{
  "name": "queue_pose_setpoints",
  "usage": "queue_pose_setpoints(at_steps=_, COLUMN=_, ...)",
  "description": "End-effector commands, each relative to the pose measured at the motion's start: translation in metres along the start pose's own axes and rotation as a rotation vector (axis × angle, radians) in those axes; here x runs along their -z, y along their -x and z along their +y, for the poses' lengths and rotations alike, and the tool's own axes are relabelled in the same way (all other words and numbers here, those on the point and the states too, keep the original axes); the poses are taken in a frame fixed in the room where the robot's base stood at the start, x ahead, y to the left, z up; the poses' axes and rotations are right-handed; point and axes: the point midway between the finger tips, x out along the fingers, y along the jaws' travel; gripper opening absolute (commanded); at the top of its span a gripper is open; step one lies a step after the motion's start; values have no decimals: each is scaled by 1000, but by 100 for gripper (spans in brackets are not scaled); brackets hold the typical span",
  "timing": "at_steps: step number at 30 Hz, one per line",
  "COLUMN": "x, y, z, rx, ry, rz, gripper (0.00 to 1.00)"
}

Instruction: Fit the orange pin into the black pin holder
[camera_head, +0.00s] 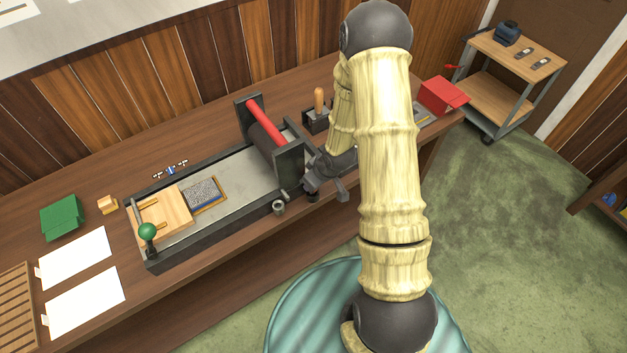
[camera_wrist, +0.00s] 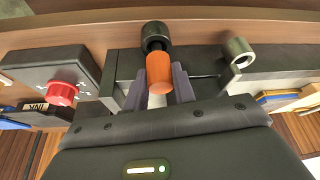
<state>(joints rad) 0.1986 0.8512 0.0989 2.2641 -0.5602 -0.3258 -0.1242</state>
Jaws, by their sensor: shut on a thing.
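In the wrist view the orange pin (camera_wrist: 160,72) is between the two fingers of my gripper (camera_wrist: 160,84), which is shut on it. The black pin holder (camera_wrist: 155,33) is a dark round socket just beyond the pin in the picture. The pin's far end meets or overlaps the near part of the holder's mouth. I cannot tell whether it is inside or only in front. In the head view my gripper (camera_head: 318,183) is at the right end of the press bed, by its front side. The pin is not clearly visible there.
A grey metal ring (camera_wrist: 238,52) sits beside the black holder; it shows on the bed's front side in the head view (camera_head: 279,207). A dark box with a red knob (camera_wrist: 62,92) is at the wrist view's left. The red-handled roller (camera_head: 265,122) stands close behind my gripper.

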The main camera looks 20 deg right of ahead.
Motion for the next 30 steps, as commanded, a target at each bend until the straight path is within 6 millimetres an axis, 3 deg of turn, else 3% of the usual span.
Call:
queue_pose_setpoints(at_steps=25, x=-7, y=-17, z=0, rx=0, ry=0, rz=0, gripper=0)
queue_pose_setpoints(at_steps=26, x=-6, y=-16, z=0, rx=0, ry=0, rz=0, gripper=30)
queue_pose_setpoints(at_steps=29, x=-6, y=-16, z=0, rx=0, ry=0, rz=1, gripper=50)
queue_pose_setpoints(at_steps=30, x=-6, y=-16, z=0, rx=-1, ry=0, rz=1, gripper=51)
